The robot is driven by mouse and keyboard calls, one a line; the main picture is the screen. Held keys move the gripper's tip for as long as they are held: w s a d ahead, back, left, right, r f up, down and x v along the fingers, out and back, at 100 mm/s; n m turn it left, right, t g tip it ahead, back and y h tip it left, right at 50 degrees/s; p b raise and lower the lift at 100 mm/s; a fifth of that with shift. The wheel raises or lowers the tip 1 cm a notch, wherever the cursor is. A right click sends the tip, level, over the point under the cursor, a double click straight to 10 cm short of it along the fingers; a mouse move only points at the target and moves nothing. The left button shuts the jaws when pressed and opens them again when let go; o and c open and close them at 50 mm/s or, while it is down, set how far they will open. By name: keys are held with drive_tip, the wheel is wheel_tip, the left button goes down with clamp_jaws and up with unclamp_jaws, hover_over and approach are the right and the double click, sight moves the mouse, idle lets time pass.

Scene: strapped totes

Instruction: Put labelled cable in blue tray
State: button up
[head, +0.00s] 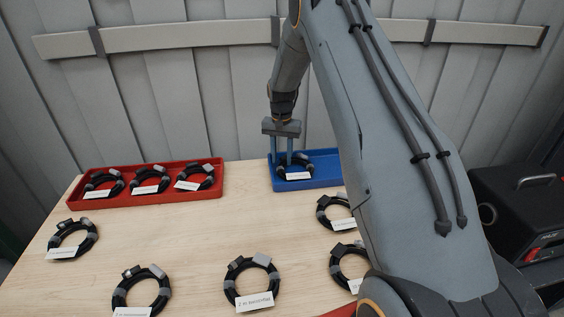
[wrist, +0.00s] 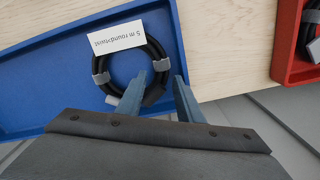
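A coiled black cable (head: 309,171) with grey ties and a white label lies in the blue tray (head: 334,184). In the wrist view the label on this cable (wrist: 99,64) begins "5 m round". The blue tray (wrist: 36,100) shows around it. My gripper (head: 288,158) reaches down into the tray at the cable. In the wrist view my gripper (wrist: 160,82) has its fingers apart, one on each side of the coil's lower right part, with gaps visible beside the cable. The tray's right end is hidden by my arm in the head view.
A red tray (head: 150,199) with several labelled cables stands at the left. Several other labelled coils lie on the wooden table (head: 190,240), including one at front centre (head: 232,285). A black case (head: 520,205) stands at the right. A strapped wall is behind.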

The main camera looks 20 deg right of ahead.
wheel_tip(320, 180, up, 9)
drive_tip(key=b, duration=0.3)
drive_tip(key=s+a+n, duration=0.2)
drive_tip(key=s+a, duration=0.1)
drive_tip(key=s, duration=0.8)
drive_tip(key=s+a+n, duration=0.2)
drive_tip(key=s+a, duration=0.1)
drive_tip(key=s, duration=0.9)
drive_tip(key=s+a+n+t, duration=0.1)
drive_tip(key=s+a+n, duration=0.1)
drive_tip(key=s, duration=0.9)
drive_tip(key=shift+s+a+r+n, duration=0.2)
drive_tip(key=shift+s+a+n, duration=0.15)
drive_tip(key=shift+a, duration=0.4)
